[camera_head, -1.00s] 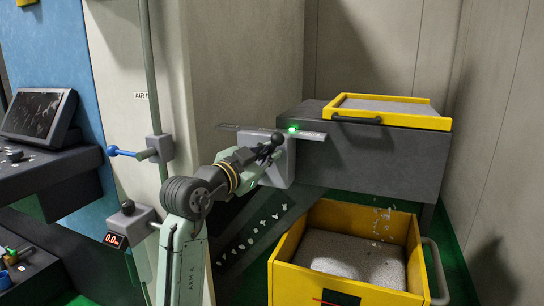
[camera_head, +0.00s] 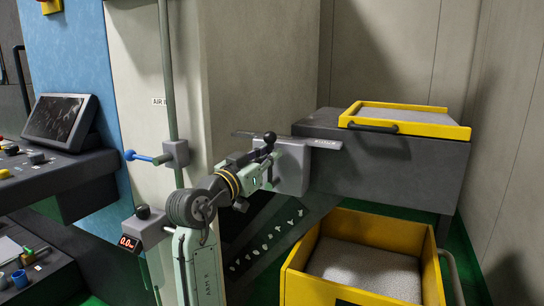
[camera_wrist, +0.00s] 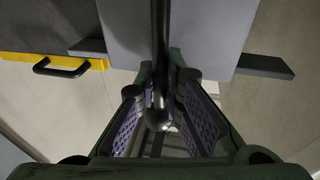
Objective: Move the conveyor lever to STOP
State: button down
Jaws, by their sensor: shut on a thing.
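The conveyor lever (camera_head: 270,137) is a black rod with a rounded knob, on a grey box (camera_head: 293,170) at the end of the dark conveyor housing. It stands toward the left part of the box's label plate (camera_head: 326,143); the lettering is too small to read. My gripper (camera_head: 262,153) is at the lever, its fingers partly hidden in the head view. In the wrist view, the lever's black rod (camera_wrist: 160,55) runs down between the two ridged finger pads (camera_wrist: 160,115), and they are shut on its rounded end. No green lamp shows lit above the box.
A yellow-framed tray (camera_head: 462,131) sits atop the dark housing (camera_head: 400,175). A blue-handled valve (camera_head: 145,157) and pipe stand left of my arm.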

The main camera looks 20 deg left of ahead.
jog(key=c, duration=1.7)
grip_release()
jog(key=v, duration=1.2)
